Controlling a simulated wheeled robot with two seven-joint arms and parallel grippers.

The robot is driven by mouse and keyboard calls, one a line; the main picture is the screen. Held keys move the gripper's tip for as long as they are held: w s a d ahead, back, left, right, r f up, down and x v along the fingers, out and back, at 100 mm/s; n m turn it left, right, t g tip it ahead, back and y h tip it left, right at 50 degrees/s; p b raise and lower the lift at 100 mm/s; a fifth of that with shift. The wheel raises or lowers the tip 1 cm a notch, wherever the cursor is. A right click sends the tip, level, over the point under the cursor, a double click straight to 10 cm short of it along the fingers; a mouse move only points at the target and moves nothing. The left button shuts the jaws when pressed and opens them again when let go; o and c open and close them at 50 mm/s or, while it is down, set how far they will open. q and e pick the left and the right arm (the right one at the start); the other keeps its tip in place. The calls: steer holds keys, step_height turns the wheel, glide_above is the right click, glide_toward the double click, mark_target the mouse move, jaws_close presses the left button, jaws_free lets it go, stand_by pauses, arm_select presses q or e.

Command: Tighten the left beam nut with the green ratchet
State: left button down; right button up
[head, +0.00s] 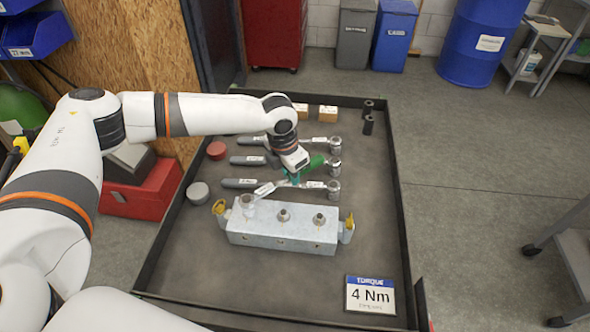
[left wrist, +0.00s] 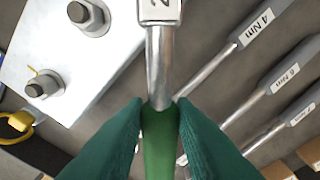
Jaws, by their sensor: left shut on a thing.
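The pale metal beam (head: 285,232) lies on the tray with three nuts along its top. Its middle nut (head: 283,215) and right nut (head: 319,219) are uncovered; two nuts show in the left wrist view (left wrist: 45,86). My left gripper (head: 293,179) is shut on the green handle of the ratchet (left wrist: 160,145), just behind the beam. The ratchet's metal shaft (left wrist: 160,65) and white label (head: 264,190) run left to the beam's left end. Its head (head: 247,201) is at the left nut, which it hides; I cannot tell whether it is seated. My right gripper is not in view.
Several grey torque wrenches (head: 240,183) lie behind the beam, one marked 4 Nm (left wrist: 262,22). A "TORQUE 4 Nm" sign (head: 370,294) stands at the front right. Yellow-topped fittings (head: 348,229) are at the beam's ends.

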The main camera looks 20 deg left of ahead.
arm_select(q)
steer(key=shift+w+a+r+n+p, duration=0.25)
steer(key=shift+a+n+p, duration=0.35)
steer(key=shift+p, duration=0.2)
steer(key=a+n+p, duration=0.4)
steer(key=w+a+n+y+p, duration=0.1)
steer(key=a+n+p, duration=0.1)
steer(key=shift+w+a+f, duration=0.1)
steer(key=shift+a+f, duration=0.05)
steer(key=shift+a, duration=0.05)
steer(key=shift+s+a+f+n+p, duration=0.1)
steer(key=shift+a+n+p, duration=0.3)
steer(key=shift+a+n, duration=0.15)
steer(key=shift+s+a+f+n+p, duration=0.1)
steer(key=shift+a+n+p, duration=0.25)
steer(key=shift+a+n, duration=0.15)
steer(key=shift+r, duration=0.1)
